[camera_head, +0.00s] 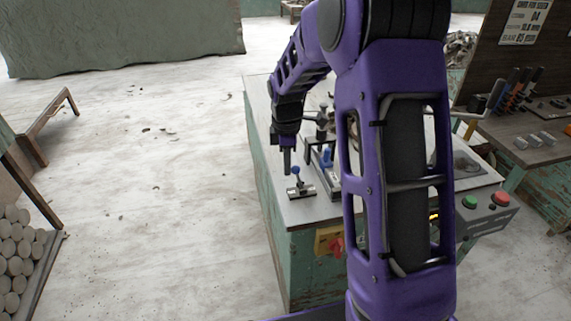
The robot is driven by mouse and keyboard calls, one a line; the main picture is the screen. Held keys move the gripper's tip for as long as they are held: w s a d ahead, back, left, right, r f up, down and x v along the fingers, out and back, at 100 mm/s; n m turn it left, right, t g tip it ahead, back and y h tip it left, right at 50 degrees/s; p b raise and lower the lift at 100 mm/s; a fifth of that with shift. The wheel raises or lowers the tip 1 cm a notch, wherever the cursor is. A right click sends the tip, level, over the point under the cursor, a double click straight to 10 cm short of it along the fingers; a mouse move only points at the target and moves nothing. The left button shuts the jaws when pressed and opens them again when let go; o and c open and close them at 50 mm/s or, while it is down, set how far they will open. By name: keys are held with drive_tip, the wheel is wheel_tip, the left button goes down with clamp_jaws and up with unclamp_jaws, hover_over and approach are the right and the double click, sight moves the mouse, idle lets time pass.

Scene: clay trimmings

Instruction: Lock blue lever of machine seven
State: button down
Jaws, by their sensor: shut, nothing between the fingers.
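A green-sided machine table (265,172) with a grey top stands in the middle, partly hidden by my purple arm. A second blue part (327,155) shows on a larger fixture just behind and to the right. No number seven is readable on the machine.
A control box (487,213) with a green and a red button hangs at the table's right front. A red switch on a yellow plate (330,241) is on the front side. A tool bench (540,135) stands at right. A crate of round pale pieces (20,260) is at lower left. Left floor is mostly clear.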

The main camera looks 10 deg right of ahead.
drive_tip(key=shift+d+r+y+p, duration=0.15)
drive_tip(key=shift+d+y+p, duration=0.15)
drive_tip(key=shift+d+p, duration=0.1)
drive_tip(key=shift+d+r+y+p, duration=0.25)
drive_tip(key=shift+d+y+p, duration=0.45)
drive_tip(key=shift+d+y, duration=0.25)
drive_tip(key=d+y, duration=0.2)
drive_tip(key=shift+d+y, duration=0.3)
drive_tip(key=shift+y, duration=0.05)
drive_tip(key=shift+d, duration=0.15)
drive_tip(key=shift+f, duration=0.1)
